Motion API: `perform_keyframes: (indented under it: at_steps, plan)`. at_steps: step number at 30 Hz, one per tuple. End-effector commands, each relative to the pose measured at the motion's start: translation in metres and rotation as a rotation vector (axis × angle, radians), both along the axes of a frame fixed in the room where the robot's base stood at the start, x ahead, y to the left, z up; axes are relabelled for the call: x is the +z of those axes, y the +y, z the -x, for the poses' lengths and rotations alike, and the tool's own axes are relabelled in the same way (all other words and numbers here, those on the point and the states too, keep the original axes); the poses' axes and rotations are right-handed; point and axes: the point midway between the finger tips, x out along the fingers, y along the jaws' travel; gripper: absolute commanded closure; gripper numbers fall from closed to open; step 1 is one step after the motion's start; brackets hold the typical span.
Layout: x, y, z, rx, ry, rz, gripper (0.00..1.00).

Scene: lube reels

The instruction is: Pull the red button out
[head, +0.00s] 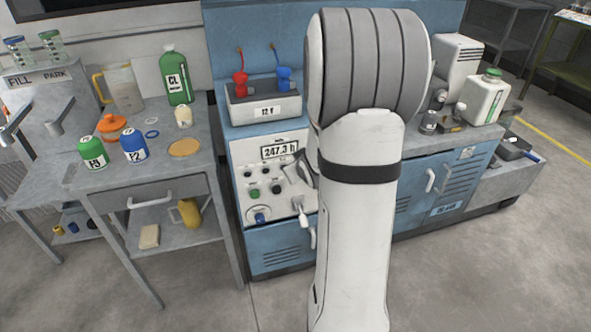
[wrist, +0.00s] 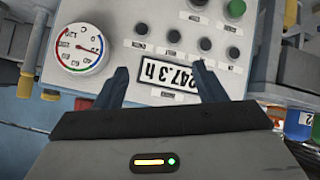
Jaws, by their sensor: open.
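I make out no red button in either view; parts of the control panel are hidden by my arm or out of frame. The panel (head: 239,180) is light grey, with dark and green buttons and a blue knob (head: 259,216). The wrist view shows it upside down, with a green button (wrist: 236,8), small dark buttons (wrist: 205,43), an hour display (wrist: 176,73) reading 247.3 h, and a round gauge (wrist: 80,48). My gripper (wrist: 160,72) is open and empty, its two dark fingers apart over the display area. In the head view my arm hides most of it.
A 12 V box (head: 262,106) with red and blue clamps stands above the panel. At left, a metal cart (head: 205,165) holds bottles, a jug and an orange funnel. A lever (head: 303,218) sticks out at the panel's lower right. A white canister (head: 483,100) stands on the right bench.

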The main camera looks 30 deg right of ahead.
Motion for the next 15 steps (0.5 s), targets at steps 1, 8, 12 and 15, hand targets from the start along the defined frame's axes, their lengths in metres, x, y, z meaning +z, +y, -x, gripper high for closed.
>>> perform_keyframes:
  at_steps: [1,8,12,15]
  plan:
    - [-0.035,-0.02,-0.004,-0.001,-0.041,0.01,0.36]
    - [-0.119,-0.086,-0.008,0.037,-0.314,0.062,0.36]
    - [-0.156,-0.111,0.008,0.042,-0.469,0.076,0.36]
    - [-0.172,-0.121,0.02,0.04,-0.554,0.082,0.36]
